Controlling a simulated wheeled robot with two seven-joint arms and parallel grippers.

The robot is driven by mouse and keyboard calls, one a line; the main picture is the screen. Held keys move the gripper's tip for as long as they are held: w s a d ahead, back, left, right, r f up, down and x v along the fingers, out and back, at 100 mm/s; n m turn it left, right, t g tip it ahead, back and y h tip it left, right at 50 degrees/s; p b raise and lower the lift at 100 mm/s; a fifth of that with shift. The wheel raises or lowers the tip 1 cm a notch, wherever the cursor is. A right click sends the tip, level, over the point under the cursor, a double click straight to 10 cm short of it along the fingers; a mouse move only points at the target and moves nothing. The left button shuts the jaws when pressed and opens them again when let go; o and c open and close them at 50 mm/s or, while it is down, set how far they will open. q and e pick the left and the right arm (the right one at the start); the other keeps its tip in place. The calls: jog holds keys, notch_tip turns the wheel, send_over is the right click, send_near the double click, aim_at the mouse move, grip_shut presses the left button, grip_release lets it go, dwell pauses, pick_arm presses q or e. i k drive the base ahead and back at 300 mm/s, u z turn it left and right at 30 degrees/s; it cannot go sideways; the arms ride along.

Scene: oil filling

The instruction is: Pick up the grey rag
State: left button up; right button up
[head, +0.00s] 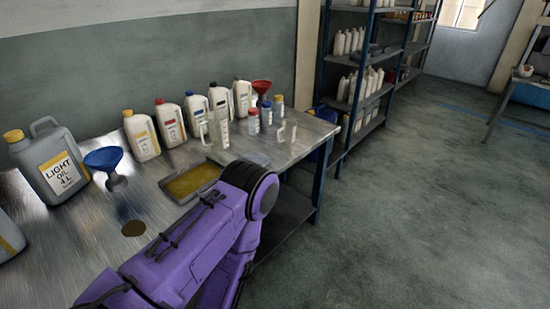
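I cannot make out a grey rag for certain. A small flat pale grey patch (257,158) lies on the metal workbench (85,235), just behind the dark joint of my purple arm; it is too small to tell whether it is cloth. My arm link crosses the lower middle of the head view and hides part of the bench and its front edge. Neither of my grippers shows, so I cannot see whether they are open or shut.
A shallow tray (207,165) with yellowish oil lies beside my arm. A large grey oil jug (50,165), a blue funnel (104,160) and several white bottles (170,124) stand behind. Shelves (322,90) stand beyond; the floor (420,210) at right is clear.

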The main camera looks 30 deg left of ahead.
aim_at(259, 159)
jog(key=i, duration=1.05)
jog(key=u, duration=2.15)
